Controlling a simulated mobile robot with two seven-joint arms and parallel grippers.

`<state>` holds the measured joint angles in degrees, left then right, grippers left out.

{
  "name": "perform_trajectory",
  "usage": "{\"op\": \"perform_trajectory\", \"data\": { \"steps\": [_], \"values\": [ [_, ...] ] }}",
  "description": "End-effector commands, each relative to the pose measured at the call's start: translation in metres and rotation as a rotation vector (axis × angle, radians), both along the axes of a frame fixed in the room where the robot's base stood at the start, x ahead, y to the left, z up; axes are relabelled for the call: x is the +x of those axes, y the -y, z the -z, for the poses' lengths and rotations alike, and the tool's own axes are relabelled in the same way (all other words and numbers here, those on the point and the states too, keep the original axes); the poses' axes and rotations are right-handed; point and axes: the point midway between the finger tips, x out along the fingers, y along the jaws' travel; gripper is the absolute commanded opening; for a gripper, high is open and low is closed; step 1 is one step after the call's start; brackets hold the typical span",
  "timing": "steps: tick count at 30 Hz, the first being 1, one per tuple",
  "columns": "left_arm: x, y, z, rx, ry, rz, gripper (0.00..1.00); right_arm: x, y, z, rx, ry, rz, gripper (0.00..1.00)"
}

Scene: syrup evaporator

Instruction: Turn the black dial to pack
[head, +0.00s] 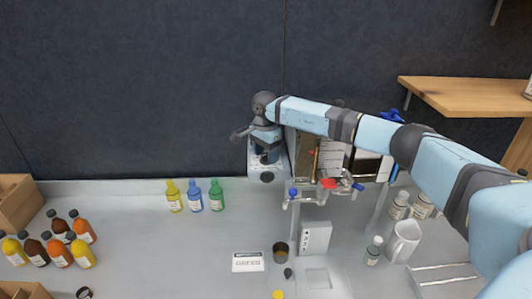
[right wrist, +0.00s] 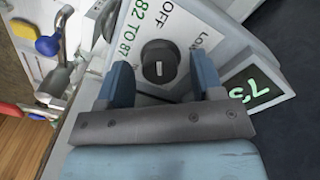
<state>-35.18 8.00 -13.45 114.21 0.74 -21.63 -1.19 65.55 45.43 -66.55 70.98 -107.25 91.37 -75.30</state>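The black dial (right wrist: 159,62) sits on a light control panel in the right wrist view. It is round with a small pale mark near its middle. "OFF" is printed close to it, and part of another label begins "Lo". No "pack" label is readable. My right gripper (right wrist: 163,76) is open, with one blue finger on each side of the dial. I cannot tell whether either finger touches it. In the head view my right gripper (head: 264,157) is at the white control box (head: 282,173) by the back wall, and the dial cannot be made out clearly. My left gripper is out of view.
A green-digit display (right wrist: 252,87) is beside the dial. Red-handled and blue-handled valves (head: 328,183) stand right of the box. Yellow, blue and green bottles (head: 195,196) are to its left.

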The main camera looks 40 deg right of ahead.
Motion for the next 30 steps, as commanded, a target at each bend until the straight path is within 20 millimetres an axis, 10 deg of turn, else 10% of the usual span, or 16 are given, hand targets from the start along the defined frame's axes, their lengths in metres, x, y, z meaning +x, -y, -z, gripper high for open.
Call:
{"op": "perform_trajectory", "data": {
  "steps": [6, 30],
  "values": [
    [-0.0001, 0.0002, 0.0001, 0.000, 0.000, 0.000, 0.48, 0.0000, -0.0002, -0.0003, 0.000, 0.000, 0.000, 0.13],
    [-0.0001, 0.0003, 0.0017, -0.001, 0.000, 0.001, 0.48, 0.0002, 0.0003, -0.0005, 0.000, 0.000, 0.364, 0.12]
  ]
}}
